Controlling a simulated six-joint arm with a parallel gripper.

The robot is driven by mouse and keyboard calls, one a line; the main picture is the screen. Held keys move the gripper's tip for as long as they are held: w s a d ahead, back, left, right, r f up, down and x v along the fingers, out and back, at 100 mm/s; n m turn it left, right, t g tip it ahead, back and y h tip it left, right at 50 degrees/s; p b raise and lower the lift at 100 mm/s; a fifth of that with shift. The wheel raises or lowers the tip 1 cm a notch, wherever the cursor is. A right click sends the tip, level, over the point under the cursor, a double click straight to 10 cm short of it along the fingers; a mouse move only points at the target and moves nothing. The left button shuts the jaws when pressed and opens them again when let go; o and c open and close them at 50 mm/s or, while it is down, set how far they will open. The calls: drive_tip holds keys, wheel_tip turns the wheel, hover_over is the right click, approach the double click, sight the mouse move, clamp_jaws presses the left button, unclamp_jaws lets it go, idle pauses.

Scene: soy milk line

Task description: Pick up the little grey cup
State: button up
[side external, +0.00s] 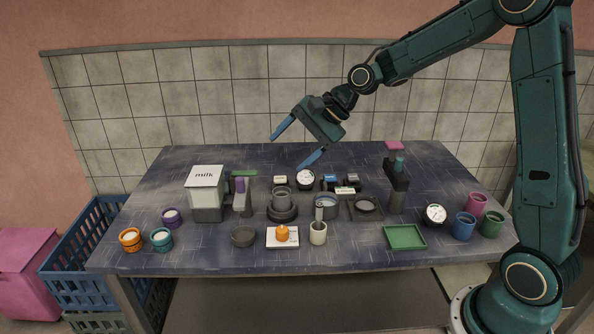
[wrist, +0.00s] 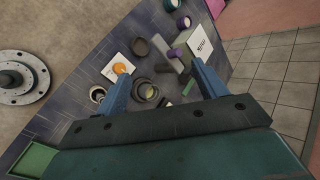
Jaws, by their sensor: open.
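A small grey cup-like vessel (side external: 282,196) sits upright on a dark round base near the middle of the table. A low dark grey bowl (side external: 243,237) stands in front of it to the left and also shows in the wrist view (wrist: 140,47). I cannot tell for sure which of these is the little grey cup. My gripper (side external: 287,153) is open and empty, high above the back middle of the table, tilted down to the left. In the wrist view its two blue fingers (wrist: 158,70) are wide apart with nothing between them.
A milk dispenser (side external: 207,192) stands left. A pot (side external: 326,207), a pale cup (side external: 318,233) and a white scale with an orange item (side external: 282,234) crowd the middle. A dark stand (side external: 397,185), green tray (side external: 405,237) and gauge (side external: 435,214) are right. Coloured cups flank both ends.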

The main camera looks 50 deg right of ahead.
drive_tip(key=w+d+f+m+t+y, duration=0.1)
drive_tip(key=w+d+f+m+y, duration=0.15)
drive_tip(key=w+f+m, duration=0.35)
drive_tip(key=m+t+y, duration=0.2)
drive_tip(key=m, duration=0.5)
hover_over(282, 200)
drive_tip(key=w+d, duration=0.1)
drive_tip(key=d, duration=0.2)
wheel_tip(282, 200, down, 8)
drive_tip(key=shift+a, duration=0.2)
drive_tip(key=shift+f+h, duration=0.25)
drive_tip(key=shift+f, duration=1.45)
drive_tip(key=shift+f, duration=0.15)
